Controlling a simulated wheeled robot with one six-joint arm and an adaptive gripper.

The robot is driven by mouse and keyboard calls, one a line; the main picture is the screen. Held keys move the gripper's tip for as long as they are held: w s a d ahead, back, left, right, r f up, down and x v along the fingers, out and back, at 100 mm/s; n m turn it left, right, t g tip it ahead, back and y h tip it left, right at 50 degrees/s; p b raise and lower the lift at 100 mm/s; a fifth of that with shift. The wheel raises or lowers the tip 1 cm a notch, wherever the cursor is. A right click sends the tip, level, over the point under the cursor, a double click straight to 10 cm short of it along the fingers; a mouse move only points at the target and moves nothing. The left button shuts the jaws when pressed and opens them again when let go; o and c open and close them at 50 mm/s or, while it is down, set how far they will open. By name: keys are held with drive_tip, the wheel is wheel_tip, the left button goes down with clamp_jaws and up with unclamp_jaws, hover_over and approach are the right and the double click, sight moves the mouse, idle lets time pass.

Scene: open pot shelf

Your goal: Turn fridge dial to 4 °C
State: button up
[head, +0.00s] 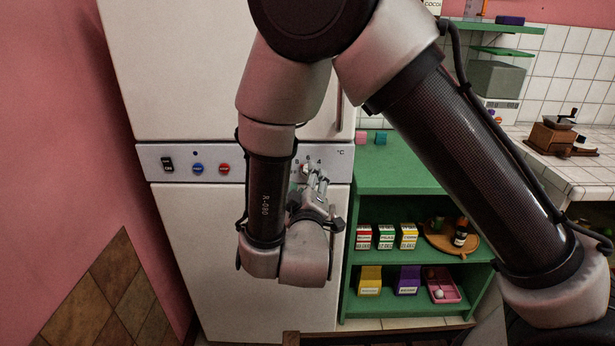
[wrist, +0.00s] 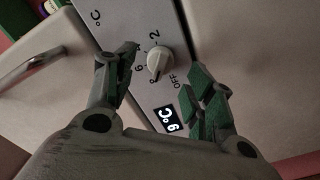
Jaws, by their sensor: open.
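The fridge dial (wrist: 160,62) is a round pale knob with a raised grip on the grey control panel (wrist: 118,22). Marks around it include 2, 6 and OFF; the mark for 4 is not clearly readable. A small black display (wrist: 168,118) beside it shows a digit that looks like 9, with °C. My gripper (wrist: 166,72) is open, with one finger on each side of the dial; I cannot tell whether either finger touches it. In the head view my gripper (head: 319,181) is at the panel's right part and partly hides the dial.
The panel also carries a black switch (head: 167,164), a blue button (head: 198,169) and a red button (head: 224,169). A fridge door handle (wrist: 32,66) shows in the wrist view. A green shelf (head: 385,180) with boxes stands close to the right of the fridge.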

sight(307, 176)
drive_tip(key=shift+w, duration=1.65)
drive_tip(key=shift+d, duration=0.1)
drive_tip(key=c, duration=1)
drive_tip(key=shift+c, duration=0.2)
drive_tip(key=m, duration=1.9)
drive_tip(key=shift+m, duration=0.3)
drive_tip(key=shift+d, duration=0.1)
